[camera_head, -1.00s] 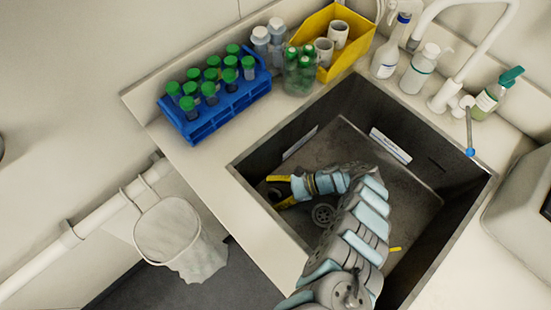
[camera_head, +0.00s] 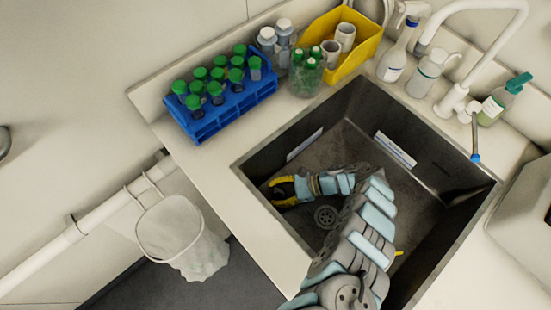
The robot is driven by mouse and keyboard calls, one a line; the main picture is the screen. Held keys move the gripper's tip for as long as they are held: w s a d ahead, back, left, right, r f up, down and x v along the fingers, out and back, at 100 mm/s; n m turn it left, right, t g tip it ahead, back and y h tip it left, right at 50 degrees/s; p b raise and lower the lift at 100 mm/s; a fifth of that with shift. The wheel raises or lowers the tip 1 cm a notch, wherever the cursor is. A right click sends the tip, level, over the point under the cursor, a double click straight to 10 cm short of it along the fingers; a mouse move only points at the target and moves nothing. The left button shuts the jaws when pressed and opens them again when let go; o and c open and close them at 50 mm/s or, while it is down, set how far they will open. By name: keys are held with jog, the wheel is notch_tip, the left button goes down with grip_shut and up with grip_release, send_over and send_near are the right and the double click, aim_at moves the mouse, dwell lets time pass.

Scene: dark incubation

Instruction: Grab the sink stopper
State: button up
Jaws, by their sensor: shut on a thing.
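My gripper (camera_head: 277,190) is inside the sink, near its left wall. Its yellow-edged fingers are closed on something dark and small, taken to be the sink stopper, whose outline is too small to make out. The round drain (camera_head: 326,216) is in the sink floor, to the right of and below my gripper, and looks uncovered. My arm reaches in over the front edge and hides part of the sink floor.
The dark sink (camera_head: 440,235) has steep walls around my arm. On the counter behind stand a blue tube rack (camera_head: 222,112), a jar of green-capped tubes (camera_head: 306,80), a yellow bin (camera_head: 362,48), bottles (camera_head: 427,72) and a white faucet (camera_head: 455,98). A waste bin (camera_head: 170,228) hangs at left.

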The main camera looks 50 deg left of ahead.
notch_tip(320, 180, up, 26)
jog(key=p, duration=0.5)
jog(key=shift+p, duration=0.3)
jog(key=shift+r+p, duration=0.65)
jog(key=shift+p, duration=0.05)
